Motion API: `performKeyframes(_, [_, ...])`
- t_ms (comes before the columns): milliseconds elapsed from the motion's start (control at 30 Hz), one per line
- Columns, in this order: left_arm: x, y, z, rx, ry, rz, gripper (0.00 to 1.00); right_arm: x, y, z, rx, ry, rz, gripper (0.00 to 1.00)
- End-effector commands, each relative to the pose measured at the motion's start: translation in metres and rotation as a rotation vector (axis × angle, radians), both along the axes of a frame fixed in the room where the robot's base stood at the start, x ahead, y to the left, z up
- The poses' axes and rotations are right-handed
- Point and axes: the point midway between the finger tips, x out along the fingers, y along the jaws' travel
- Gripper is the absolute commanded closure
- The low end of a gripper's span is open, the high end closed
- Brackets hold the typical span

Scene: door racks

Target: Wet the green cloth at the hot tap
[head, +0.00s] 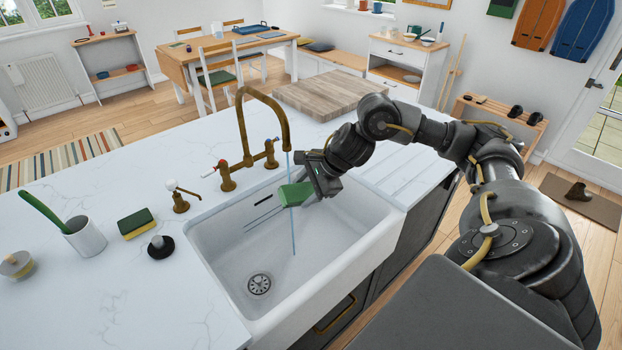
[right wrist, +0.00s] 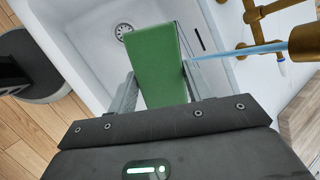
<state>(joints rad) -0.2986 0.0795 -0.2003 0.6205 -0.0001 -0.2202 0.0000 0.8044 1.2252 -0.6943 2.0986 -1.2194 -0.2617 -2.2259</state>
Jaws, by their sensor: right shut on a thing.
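The green cloth (head: 296,194) is a folded pad held over the white sink (head: 335,245). My right gripper (head: 300,191) is shut on it; in the right wrist view the cloth (right wrist: 158,65) sticks out between the two fingers. The brass tap (head: 241,125) stands behind the sink, its spout bent over the basin. A thin blue stream of water (head: 293,230) runs from the spout, crosses the cloth and falls into the sink. In the right wrist view the stream (right wrist: 235,51) reaches the cloth's right edge. My left gripper is out of view.
A brass dispenser (head: 178,197), a yellow-green sponge (head: 135,224), a dark plug (head: 160,246) and a white cup with a green brush (head: 84,238) stand on the counter left of the sink. A wooden board (head: 335,92) lies behind. The basin is otherwise clear around its drain (head: 259,284).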

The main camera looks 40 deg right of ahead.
Motion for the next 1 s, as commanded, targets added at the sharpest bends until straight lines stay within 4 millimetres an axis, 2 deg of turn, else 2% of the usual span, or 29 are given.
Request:
performKeyframes(300, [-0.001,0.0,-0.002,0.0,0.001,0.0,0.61,0.033,-0.008,-0.007,0.001,0.0,0.0,0.68])
performKeyframes(600, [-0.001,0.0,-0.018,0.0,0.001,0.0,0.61,0.059,-0.015,-0.013,0.002,-0.002,0.0,0.68])
performKeyframes(1000, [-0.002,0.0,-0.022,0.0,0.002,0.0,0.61,0.069,-0.018,-0.014,0.0,-0.001,0.001,0.68])
